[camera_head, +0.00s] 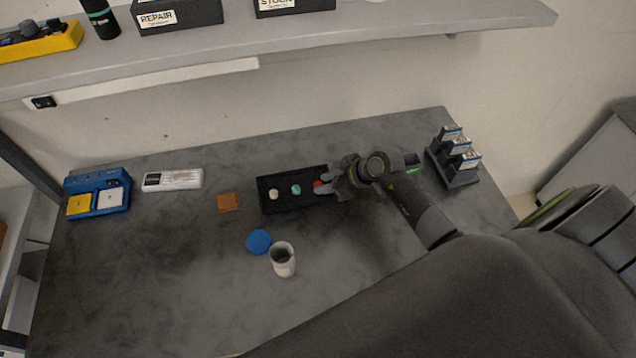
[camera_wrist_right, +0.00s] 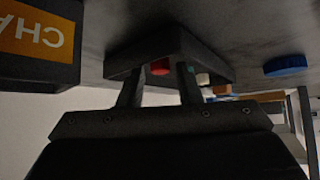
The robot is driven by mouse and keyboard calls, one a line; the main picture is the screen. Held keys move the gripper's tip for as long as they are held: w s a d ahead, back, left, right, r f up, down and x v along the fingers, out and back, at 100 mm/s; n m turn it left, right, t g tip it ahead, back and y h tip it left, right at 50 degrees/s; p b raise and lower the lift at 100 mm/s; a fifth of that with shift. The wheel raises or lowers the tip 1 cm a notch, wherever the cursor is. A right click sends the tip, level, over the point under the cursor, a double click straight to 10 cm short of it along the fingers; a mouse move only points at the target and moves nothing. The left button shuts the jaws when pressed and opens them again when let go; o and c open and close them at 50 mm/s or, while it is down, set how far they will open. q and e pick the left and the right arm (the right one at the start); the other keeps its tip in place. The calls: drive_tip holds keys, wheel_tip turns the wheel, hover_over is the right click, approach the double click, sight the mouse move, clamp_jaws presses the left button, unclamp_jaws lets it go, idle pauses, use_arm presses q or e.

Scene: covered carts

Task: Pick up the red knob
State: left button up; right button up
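The red knob (camera_head: 319,187) sits at the right end of a black tray (camera_head: 268,205), beside a teal knob (camera_head: 296,189) and a cream knob (camera_head: 274,194). My right gripper (camera_head: 328,185) reaches in from the right, right at the red knob and partly hiding it and the tray's end. In the right wrist view the red knob (camera_wrist_right: 160,68) shows between the two finger tips, with a gap to each finger; the gripper (camera_wrist_right: 160,75) is open. My left gripper is in neither view.
A blue lid (camera_head: 259,242) and a white cup (camera_head: 283,262) stand in front of the tray. An orange block (camera_head: 229,202) lies left of it. A black rack with several boxes (camera_head: 458,165) stands to the right. A shelf (camera_head: 300,38) overhangs the back.

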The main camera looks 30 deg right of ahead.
drive_tip(key=shift+w+a+f, duration=0.15)
drive_tip(key=shift+f, duration=0.1)
clamp_jaws()
drive_tip(key=shift+r, duration=0.15)
